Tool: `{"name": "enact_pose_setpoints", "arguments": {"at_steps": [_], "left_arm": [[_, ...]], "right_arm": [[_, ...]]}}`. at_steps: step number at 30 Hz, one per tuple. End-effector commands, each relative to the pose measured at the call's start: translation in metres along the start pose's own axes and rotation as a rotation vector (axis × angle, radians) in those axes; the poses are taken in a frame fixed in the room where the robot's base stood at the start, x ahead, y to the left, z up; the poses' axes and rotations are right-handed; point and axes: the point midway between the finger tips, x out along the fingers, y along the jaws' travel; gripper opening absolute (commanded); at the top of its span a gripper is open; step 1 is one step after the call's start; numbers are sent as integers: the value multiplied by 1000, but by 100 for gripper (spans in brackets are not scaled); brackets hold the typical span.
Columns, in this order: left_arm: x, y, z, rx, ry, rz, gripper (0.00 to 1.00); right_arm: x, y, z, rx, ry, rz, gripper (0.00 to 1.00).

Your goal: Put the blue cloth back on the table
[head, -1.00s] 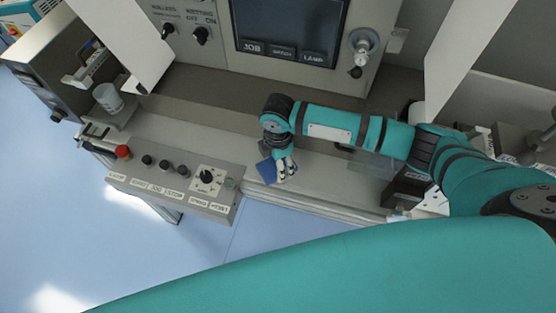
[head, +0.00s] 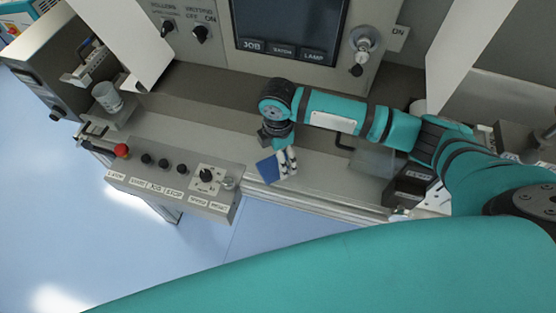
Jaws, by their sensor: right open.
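The blue cloth (head: 268,171) shows as a small dark blue patch on the grey ledge of the machine, near its front edge. My right gripper (head: 284,167) points down at the cloth's right side, with its pale fingers open. The fingers overlap the cloth's edge in the picture, and I cannot tell whether they touch it. Part of the cloth may be hidden under the fingers. My left gripper is not in the head view.
A control box (head: 175,180) with a red button and several black knobs stands left of the cloth. A screen (head: 290,28) rises behind. A black box (head: 408,186) stands to the right on the ledge.

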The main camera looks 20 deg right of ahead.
Motion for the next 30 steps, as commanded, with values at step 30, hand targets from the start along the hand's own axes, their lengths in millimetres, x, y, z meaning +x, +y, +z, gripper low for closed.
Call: {"name": "enact_pose_setpoints", "arguments": {"at_steps": [30], "left_arm": [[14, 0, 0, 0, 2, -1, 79]], "right_arm": [[-72, -8, -17, 31, 43, 16, 88]]}}
